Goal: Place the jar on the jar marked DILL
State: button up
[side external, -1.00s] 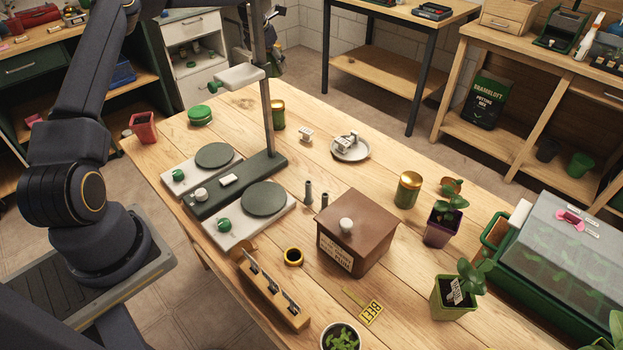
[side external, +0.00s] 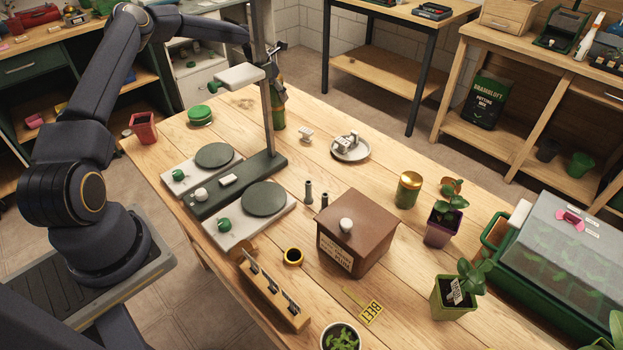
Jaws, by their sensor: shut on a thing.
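My gripper (side external: 279,92) is at the back of the table, behind the upright post, with its fingers pointing down. It is shut on a green jar (side external: 280,101), mostly hidden by the fingers and the post. Directly below is a standing dark green jar (side external: 278,122), also partly behind the post. The two look lined up as one tall column; I cannot tell whether they touch. Another green jar (side external: 408,192) with a gold lid stands right of centre. No DILL marking is readable on any jar.
The post (side external: 267,120) of the two-plate stand rises close in front of my gripper. A small white block (side external: 306,134) and a saucer (side external: 364,154) lie to the right. A brown lidded box (side external: 375,230) stands nearer. Clear wood lies between the saucer and the right-hand jar.

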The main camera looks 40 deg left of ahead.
jog(key=o, duration=1.2)
jog(key=shift+r, duration=0.25)
jog(key=v, duration=1.1)
jog(key=shift+s+r, duration=0.25)
jog(key=shift+r, duration=0.1)
